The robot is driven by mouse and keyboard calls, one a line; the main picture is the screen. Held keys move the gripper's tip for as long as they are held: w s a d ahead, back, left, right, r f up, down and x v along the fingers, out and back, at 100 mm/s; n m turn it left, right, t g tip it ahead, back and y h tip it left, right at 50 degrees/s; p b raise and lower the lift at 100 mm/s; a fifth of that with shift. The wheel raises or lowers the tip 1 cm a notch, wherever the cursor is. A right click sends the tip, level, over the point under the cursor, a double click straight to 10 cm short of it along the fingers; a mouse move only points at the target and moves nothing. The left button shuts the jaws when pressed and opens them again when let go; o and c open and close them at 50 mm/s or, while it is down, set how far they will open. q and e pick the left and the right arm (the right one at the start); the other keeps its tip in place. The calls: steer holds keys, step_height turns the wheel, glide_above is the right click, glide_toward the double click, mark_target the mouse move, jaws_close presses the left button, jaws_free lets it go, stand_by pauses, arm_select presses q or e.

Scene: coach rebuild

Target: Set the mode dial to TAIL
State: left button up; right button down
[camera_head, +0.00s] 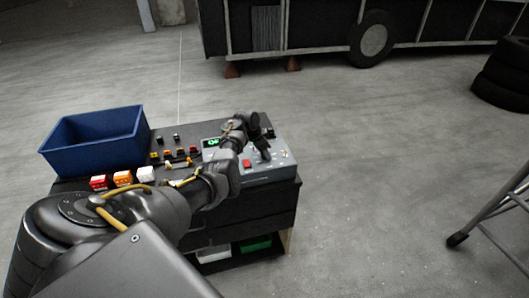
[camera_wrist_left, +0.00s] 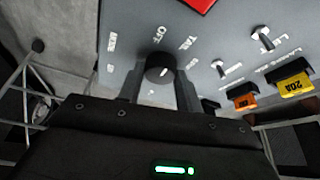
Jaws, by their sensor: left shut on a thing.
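The mode dial (camera_wrist_left: 160,68) is a round black knob on the grey test panel (camera_wrist_left: 225,25), with small white labels around it, upside down and blurred in the left wrist view. A small white mark shows on the knob, but I cannot tell which label it points at. My left gripper (camera_wrist_left: 158,90) is shut on the dial, one finger on each side. In the head view, my left gripper (camera_head: 260,150) is over the grey panel box (camera_head: 275,173), and it hides the dial there. My right gripper is out of view.
Toggle switches and coloured fuses (camera_wrist_left: 298,86) sit near the dial. A blue bin (camera_head: 95,150) stands on the cart's left. Tyres (camera_head: 503,75) and a metal stand (camera_head: 490,215) are at right.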

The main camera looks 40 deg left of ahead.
arm_select(q)
steer(key=shift+a+f+m+h+b, duration=0.15)
steer(key=shift+m+h+b, duration=0.4)
steer(key=shift+m, duration=0.55)
steer(key=shift+m+g+b, duration=0.5)
steer(key=shift+m+b, duration=0.25)
steer(key=shift+m, duration=0.05)
steer(key=o, duration=1)
steer(key=shift+r, duration=0.4)
steer(key=p+v, duration=0.2)
steer(key=v, duration=0.8)
